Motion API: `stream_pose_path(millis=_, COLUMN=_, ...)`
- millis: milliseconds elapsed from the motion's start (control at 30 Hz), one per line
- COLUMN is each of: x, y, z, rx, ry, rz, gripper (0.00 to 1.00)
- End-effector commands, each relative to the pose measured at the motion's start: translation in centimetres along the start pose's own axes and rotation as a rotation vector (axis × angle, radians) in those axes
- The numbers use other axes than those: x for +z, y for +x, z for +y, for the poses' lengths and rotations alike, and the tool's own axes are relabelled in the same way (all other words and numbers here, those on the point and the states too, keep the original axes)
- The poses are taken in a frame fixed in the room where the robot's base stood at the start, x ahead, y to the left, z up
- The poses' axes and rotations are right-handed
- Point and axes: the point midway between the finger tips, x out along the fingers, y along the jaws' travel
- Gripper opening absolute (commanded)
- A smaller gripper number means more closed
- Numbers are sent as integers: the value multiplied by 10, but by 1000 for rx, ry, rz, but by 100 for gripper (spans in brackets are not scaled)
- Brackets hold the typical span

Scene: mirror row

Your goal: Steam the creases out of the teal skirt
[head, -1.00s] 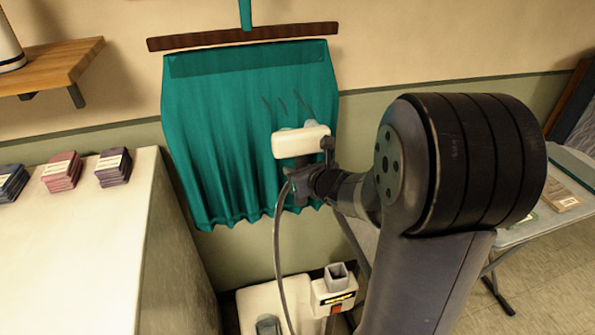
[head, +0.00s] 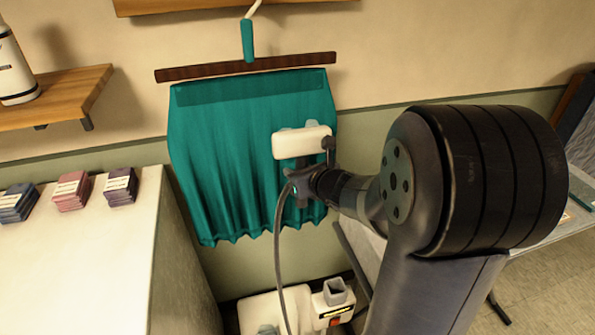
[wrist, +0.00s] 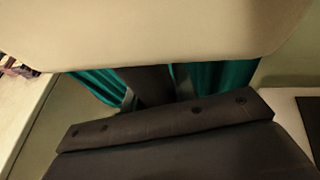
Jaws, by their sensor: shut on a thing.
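The teal skirt (head: 215,150) hangs from a dark wooden hanger (head: 200,72) against the wall. My gripper (head: 302,185) is shut on the white steamer head (head: 300,142), which is in front of the skirt's right half. Wisps of steam show above the head in the earlier view, but none clearly now. I cannot tell whether the head touches the cloth. A grey hose (head: 277,240) runs down from the head to the white steamer base (head: 270,303) on the floor. In the wrist view the steamer head (wrist: 150,35) fills the top, with strips of skirt (wrist: 225,80) below it.
A white-topped counter (head: 90,260) with stacks of folded cloth (head: 72,190) stands at the left. A wooden shelf (head: 70,95) with a white bottle (head: 14,65) is above it. A grey table (head: 545,235) stands at the right, behind my arm.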

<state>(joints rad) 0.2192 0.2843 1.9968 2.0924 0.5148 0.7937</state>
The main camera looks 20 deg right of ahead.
Motion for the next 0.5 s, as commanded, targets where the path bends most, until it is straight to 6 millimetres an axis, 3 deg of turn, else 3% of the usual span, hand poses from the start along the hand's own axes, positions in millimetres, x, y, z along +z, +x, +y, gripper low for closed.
stream_pose_path(millis=500, x=-15, y=-32, z=9, rx=-1, ry=0, rz=-1, gripper=0)
